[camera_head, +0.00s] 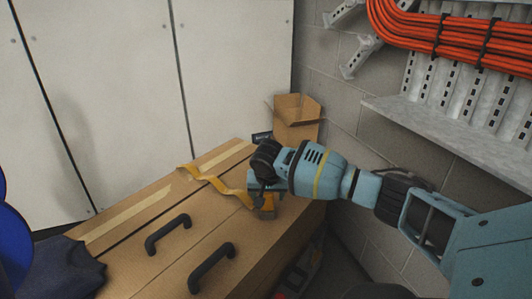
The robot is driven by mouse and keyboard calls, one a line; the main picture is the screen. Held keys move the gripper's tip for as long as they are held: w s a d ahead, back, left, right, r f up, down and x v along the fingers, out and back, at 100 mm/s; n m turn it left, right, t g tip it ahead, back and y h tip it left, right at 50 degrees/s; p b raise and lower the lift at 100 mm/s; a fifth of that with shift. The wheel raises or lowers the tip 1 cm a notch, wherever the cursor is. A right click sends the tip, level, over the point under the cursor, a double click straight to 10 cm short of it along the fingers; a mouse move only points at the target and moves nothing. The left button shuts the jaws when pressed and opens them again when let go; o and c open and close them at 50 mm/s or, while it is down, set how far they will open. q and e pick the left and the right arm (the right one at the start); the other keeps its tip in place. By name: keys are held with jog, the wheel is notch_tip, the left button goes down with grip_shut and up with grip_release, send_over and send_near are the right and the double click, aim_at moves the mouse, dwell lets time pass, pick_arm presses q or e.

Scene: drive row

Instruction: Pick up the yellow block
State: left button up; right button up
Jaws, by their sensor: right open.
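The gripper is open. A small dull yellow block (267,212) shows just under the gripper, close to the surface's right edge. The hand hides much of the block, and I cannot tell whether the fingers touch it. My left gripper is not in view.
A wavy yellow strip (222,186) lies left of the gripper. Two black handles (168,234) (212,268) stand on the brown surface. An open cardboard box (296,128) and a small dark item (261,137) are behind. A grey shelf (450,135) juts from the right wall. Dark cloth (58,268) lies front left.

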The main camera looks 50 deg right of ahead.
aim_at(267, 212)
jog(key=b+x, duration=0.1)
jog(key=x, duration=0.2)
jog(key=shift+w+f+b, duration=0.1)
jog(key=shift+f+b, duration=0.15)
jog(key=shift+b, duration=0.05)
jog(key=shift+r, duration=0.1)
jog(key=shift+c, duration=0.4)
jog(key=c, duration=1.1)
jog(key=shift+o, duration=0.2)
jog(key=shift+r, duration=0.1)
